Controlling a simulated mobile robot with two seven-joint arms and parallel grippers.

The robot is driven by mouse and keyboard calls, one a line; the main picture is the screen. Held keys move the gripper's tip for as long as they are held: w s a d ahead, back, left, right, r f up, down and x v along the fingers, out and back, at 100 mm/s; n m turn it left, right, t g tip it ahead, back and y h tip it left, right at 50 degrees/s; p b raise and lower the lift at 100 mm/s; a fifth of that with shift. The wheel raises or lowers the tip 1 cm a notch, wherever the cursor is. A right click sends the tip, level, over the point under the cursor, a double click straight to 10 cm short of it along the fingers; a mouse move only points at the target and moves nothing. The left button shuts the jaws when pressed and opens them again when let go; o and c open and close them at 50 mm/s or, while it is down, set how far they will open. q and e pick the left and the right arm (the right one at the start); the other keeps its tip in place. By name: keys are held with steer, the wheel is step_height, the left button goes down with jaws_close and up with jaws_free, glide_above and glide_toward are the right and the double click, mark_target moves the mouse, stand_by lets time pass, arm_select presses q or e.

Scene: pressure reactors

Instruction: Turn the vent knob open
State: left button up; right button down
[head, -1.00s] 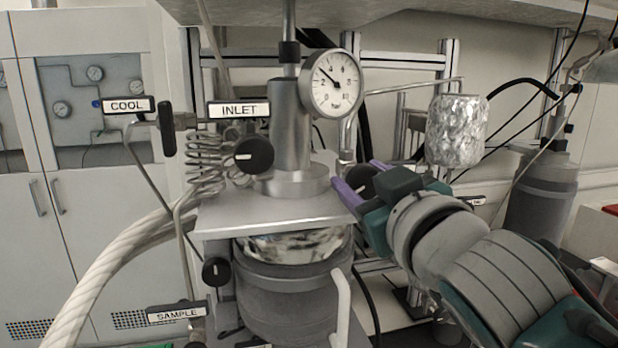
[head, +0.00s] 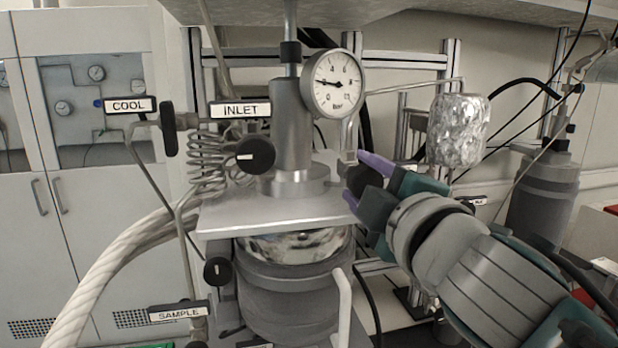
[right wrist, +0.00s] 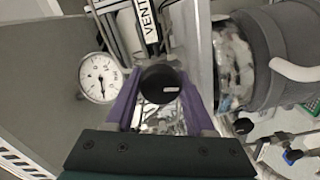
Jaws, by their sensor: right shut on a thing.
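The vent knob (right wrist: 158,80) is a round black knob with a short white mark, under the VENT label (right wrist: 144,20) in the right wrist view. In the head view the knob (head: 364,181) shows partly behind my gripper, right of the reactor head. My right gripper (head: 366,176) is shut on it, with one purple finger on each side; the right wrist view shows both fingers (right wrist: 160,98) flanking it. The pressure gauge (head: 338,83) stands on the reactor head, its needle pointing left. My left gripper is not in view.
The inlet knob (head: 255,155) and steel coil (head: 208,165) are left of the reactor head. The sample knob (head: 217,271) is lower left. A foil-wrapped vessel (head: 458,130) stands close behind my right gripper. The steel plate (head: 272,215) lies beside its fingers.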

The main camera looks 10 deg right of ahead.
steer(key=shift+n, duration=0.9)
steer(key=shift+c, duration=1.3)
jaws_free()
